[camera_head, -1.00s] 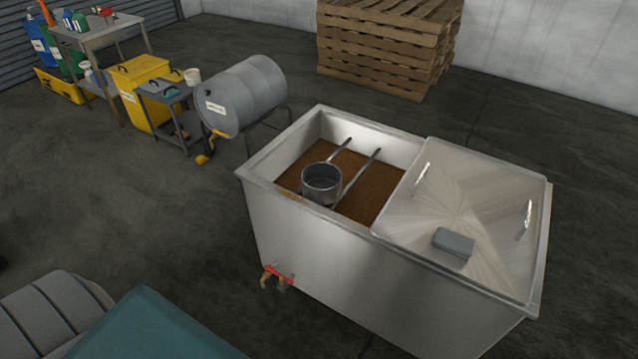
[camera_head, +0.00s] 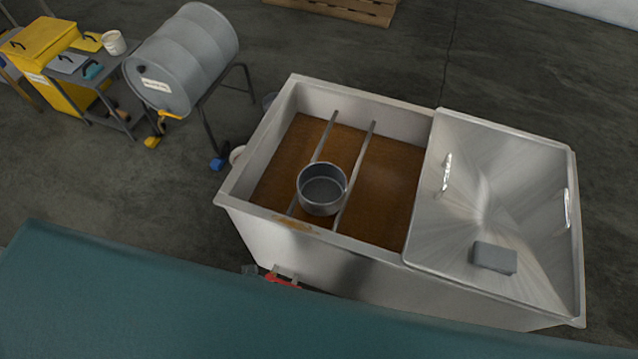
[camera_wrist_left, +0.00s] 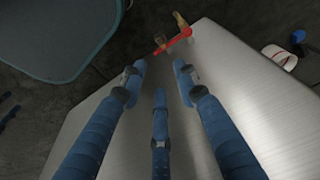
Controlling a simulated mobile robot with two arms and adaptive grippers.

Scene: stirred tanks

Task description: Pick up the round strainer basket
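The round strainer basket (camera_head: 322,188) is a grey metal cylinder, open at the top. It sits on two parallel bars (camera_head: 357,172) across the open left part of the steel tank (camera_head: 300,85), above brown contents. My left gripper (camera_wrist_left: 160,74) shows in the left wrist view with its blue fingers spread and nothing between them. It is outside the tank, near the steel wall (camera_wrist_left: 235,75) and the red-handled valve (camera_wrist_left: 174,42). The basket is not in that wrist view. I cannot make out the left gripper clearly in the head view. My right gripper is not in view.
A lid (camera_head: 500,190) covers the tank's right part and carries a grey block (camera_head: 494,258). The red valve (camera_head: 283,280) juts from the front wall. A grey drum (camera_head: 185,60) on a stand and a small cart (camera_head: 85,66) stand at the left.

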